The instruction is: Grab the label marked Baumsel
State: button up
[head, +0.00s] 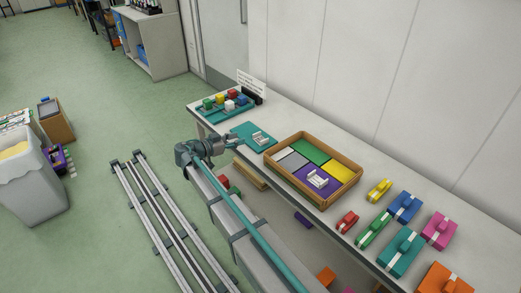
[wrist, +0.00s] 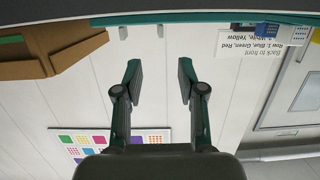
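No label that I can read as Baumsel shows in either view. In the head view, small white pieces lie on a teal pad (head: 243,129) on the bench, and another white piece (head: 317,179) lies in the purple section of a wooden tray (head: 313,202). Their markings are too small to read. My gripper (wrist: 160,78) is open in the wrist view, with nothing between its two fingers. In the head view my arm's end is at the near edge of the bench, beside the teal pad.
The wrist view shows a colour-dot sheet (wrist: 90,140). A bin (head: 30,185) stands left.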

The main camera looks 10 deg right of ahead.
aim_at(256, 134)
jog(key=shift+p+x, duration=1.75)
jog(key=shift+x, duration=3.7)
jog(key=shift+a+f, duration=0.1)
jog(key=shift+f, duration=0.1)
grip_shut()
